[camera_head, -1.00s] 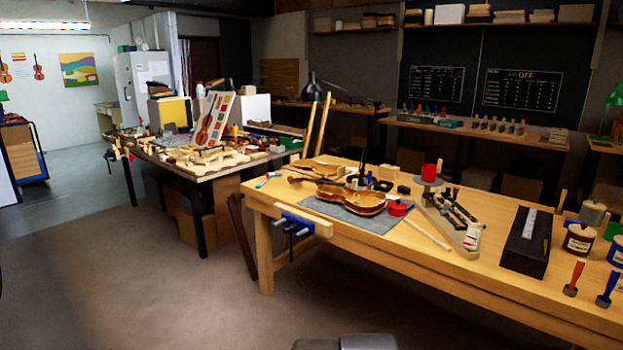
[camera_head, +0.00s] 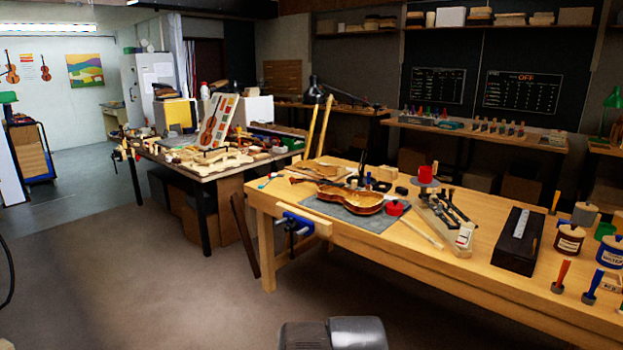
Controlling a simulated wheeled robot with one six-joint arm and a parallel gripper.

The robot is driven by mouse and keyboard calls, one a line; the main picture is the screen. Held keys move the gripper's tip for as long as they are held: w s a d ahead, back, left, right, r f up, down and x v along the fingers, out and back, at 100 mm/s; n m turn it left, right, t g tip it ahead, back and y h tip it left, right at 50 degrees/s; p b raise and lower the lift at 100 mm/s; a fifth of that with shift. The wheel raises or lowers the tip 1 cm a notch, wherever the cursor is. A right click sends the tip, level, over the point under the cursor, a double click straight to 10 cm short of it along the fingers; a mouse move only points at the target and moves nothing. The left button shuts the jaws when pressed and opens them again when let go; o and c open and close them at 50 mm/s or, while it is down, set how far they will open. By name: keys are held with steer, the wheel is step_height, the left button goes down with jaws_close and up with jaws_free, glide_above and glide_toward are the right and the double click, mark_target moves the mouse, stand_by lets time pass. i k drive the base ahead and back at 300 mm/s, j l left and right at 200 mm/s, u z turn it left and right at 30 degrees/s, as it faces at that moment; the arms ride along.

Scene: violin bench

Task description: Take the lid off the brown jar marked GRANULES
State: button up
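A brown jar (camera_head: 569,243) stands upright near the right end of the wooden workbench. A pale label band runs around it, too small here to read for certain. Its tan lid (camera_head: 571,229) sits on top. A blue jar (camera_head: 610,258), with a label that seems to read WATER and a pale lid, stands to its right, nearer the camera. My gripper's fingers are not in view.
A long black box (camera_head: 518,250) lies left of the brown jar. A grey pot (camera_head: 585,214) stands behind it; red-handled (camera_head: 562,275) and blue-handled (camera_head: 592,287) tools stand in front. A violin body (camera_head: 350,199) lies on a grey mat. Open floor lies before the workbench (camera_head: 450,285).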

mark_target(572, 231)
steer(key=k+l, duration=0.1)
steer(key=z, duration=1.6)
steer(key=k+l, duration=0.05)
